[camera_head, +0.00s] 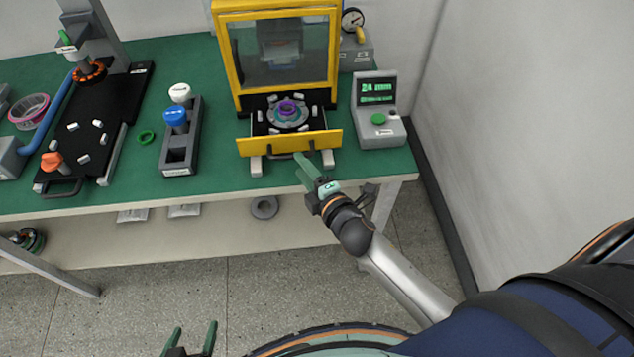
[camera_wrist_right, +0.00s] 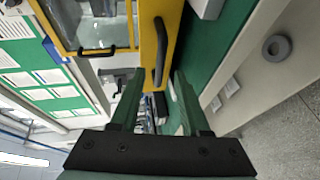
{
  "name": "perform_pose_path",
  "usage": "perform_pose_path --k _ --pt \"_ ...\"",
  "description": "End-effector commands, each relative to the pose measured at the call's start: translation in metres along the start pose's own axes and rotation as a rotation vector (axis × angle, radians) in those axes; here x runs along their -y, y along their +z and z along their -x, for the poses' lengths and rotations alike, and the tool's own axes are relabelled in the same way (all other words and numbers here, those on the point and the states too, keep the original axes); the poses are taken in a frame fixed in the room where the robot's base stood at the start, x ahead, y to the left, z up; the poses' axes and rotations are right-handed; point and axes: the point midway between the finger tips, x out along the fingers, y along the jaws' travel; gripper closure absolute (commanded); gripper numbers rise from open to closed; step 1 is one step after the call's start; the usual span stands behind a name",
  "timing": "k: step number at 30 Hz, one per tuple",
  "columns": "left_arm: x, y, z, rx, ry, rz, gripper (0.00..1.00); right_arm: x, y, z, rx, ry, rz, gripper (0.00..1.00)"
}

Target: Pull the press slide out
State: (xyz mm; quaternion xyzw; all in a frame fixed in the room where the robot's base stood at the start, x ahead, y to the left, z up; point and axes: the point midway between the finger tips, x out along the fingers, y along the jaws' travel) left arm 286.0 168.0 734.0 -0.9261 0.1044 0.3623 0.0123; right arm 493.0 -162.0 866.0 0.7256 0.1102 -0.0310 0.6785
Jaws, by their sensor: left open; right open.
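The press slide (camera_head: 318,141) has a yellow front panel and a dark bar handle (camera_head: 277,156). Its bed carries a round fixture with a purple ring (camera_head: 288,107), at the foot of the yellow press (camera_head: 226,60). My right gripper (camera_head: 303,163) is open beside the handle's right end. In the right wrist view the handle (camera_wrist_right: 159,50) appears ahead of and between the open fingers (camera_wrist_right: 156,82); I cannot tell whether they reach around it. My left gripper (camera_head: 190,338) is open and empty at the bottom edge, far from the table.
A display box with a green button (camera_head: 377,110) stands right of the press. The green tabletop (camera_head: 225,178) is bare before the slide.

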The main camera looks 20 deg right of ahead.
Motion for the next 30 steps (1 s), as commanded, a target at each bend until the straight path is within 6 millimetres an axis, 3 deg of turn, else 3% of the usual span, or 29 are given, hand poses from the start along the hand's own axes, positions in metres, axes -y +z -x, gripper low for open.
perform_pose_path --k 6,12,30 --pt "0.0 0.001 -0.001 0.0 0.0 0.0 0.15 0.001 0.001 0.043 0.001 -0.001 0.0 0.54" --pt "0.0 0.002 -0.002 -0.001 0.0 0.0 0.15 0.001 0.0 0.065 0.001 -0.001 0.001 0.54" --pt "0.0 0.002 -0.003 0.0 0.0 0.0 0.15 0.0 0.0 0.071 0.001 0.0 0.0 0.54"
